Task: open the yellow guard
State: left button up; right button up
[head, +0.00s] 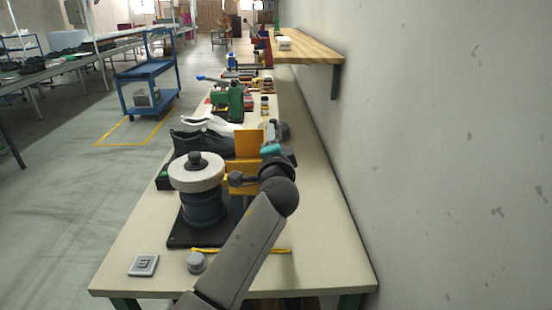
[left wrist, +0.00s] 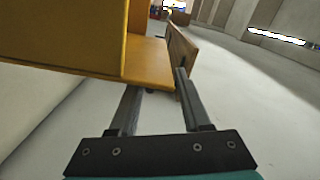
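The yellow guard (head: 248,145) stands upright on the bench, behind a round machine (head: 203,205) with a white wheel-like top and black knob. A lower yellow part (head: 238,178) is beside the machine. My left gripper (head: 271,150) is at the guard's right side, its fingers mostly hidden in the head view. In the left wrist view, the guard (left wrist: 140,55) fills the upper left. My left gripper (left wrist: 157,82) has its fingers apart there, with the guard's lower plate at the fingertips. I cannot tell whether they touch. My right gripper is not in view.
Dark shoes (head: 203,142) and a white shoe (head: 212,123) lie beyond the machine, with a green device (head: 232,100) farther back. A grey switch box (head: 144,265) sits at the bench's front left. A wall (head: 440,150) borders the right side.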

pick_arm(q)
jog(key=s+p, duration=0.1)
jog(key=s, duration=1)
jog(key=shift+a, duration=0.15)
